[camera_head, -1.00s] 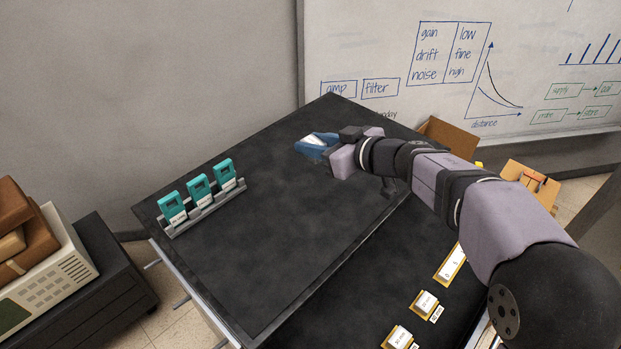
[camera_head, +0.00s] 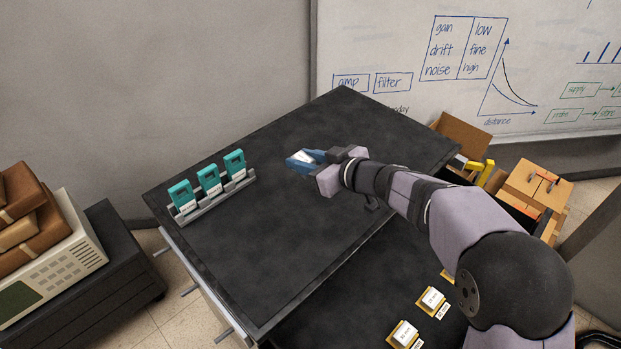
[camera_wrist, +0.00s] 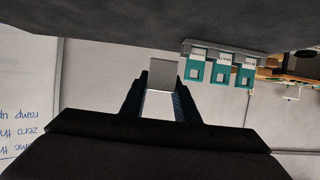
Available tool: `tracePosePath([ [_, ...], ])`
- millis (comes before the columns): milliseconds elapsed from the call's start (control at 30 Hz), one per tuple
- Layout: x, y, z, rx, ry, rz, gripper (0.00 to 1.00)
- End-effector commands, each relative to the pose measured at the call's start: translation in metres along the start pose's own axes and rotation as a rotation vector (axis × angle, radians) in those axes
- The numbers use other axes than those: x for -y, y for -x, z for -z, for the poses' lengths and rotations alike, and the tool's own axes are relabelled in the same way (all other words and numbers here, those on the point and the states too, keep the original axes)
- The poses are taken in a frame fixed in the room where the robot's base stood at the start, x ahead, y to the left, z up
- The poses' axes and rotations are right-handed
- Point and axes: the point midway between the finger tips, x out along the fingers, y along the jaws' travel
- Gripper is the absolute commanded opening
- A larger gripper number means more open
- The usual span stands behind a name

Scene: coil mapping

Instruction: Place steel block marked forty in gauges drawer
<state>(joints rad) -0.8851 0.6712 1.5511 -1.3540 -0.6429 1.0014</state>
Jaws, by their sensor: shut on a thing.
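My gripper (camera_head: 304,161) is over the far part of the black bench top (camera_head: 270,215), with its blue fingers pointing left. It is shut on a plain grey block, which shows as a pale patch between the fingers. In the wrist view the block (camera_wrist: 163,74) sticks out past the two fingertips, and no marking on it can be read. Metal bar handles (camera_head: 190,290) show along the bench's left side, where a drawer labelled gauges cannot be made out.
A grey rack (camera_head: 216,197) holding three teal labelled pieces (camera_head: 209,181) stands at the bench's left edge. Yellow stands with white labelled blocks (camera_head: 432,298) sit at the lower right. Open boxes (camera_head: 462,135) stand beyond the right side. The middle of the bench top is clear.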

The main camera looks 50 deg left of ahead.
Motion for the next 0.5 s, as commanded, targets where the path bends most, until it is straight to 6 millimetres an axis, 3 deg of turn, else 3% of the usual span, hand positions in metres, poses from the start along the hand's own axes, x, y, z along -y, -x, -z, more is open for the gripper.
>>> tracePosePath([
  [200, 0.000, -0.013, -0.031, 0.001, -0.002, 0.001, 0.00],
  [500, 0.000, -0.017, -0.041, -0.001, 0.001, 0.001, 0.00],
])
